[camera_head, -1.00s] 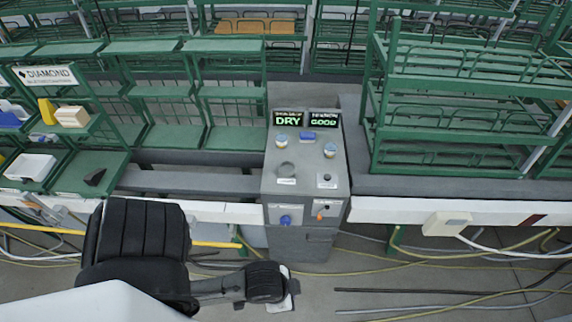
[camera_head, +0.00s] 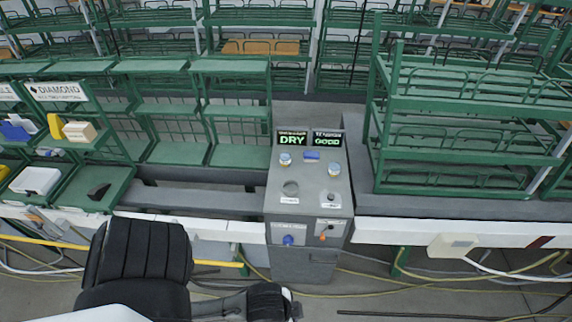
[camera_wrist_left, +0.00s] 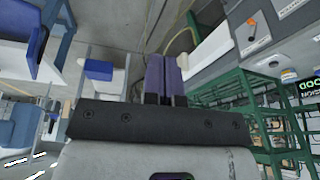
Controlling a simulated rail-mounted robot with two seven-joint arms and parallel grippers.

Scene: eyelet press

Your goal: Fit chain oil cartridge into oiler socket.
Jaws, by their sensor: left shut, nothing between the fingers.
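The grey console (camera_head: 308,212) stands in the middle of the head view. On its top are a round dark socket-like ring (camera_head: 290,188), a smaller dark fitting (camera_head: 331,198), two small round pale-and-blue canisters (camera_head: 285,159) (camera_head: 333,171), and a blue block (camera_head: 312,155). I cannot tell which of these is the cartridge. My left arm reaches in low, in front of the console, and its gripper end is cut off by the bottom edge. In the left wrist view my left gripper (camera_wrist_left: 169,78) has its fingers together with nothing between them. My right gripper is not in view.
Green racks (camera_head: 470,110) stand on the right; green shelves (camera_head: 50,110) with a yellow piece and small boxes stand on the left. Cables (camera_head: 400,292) lie on the floor. A white rail (camera_head: 400,232) runs along the front.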

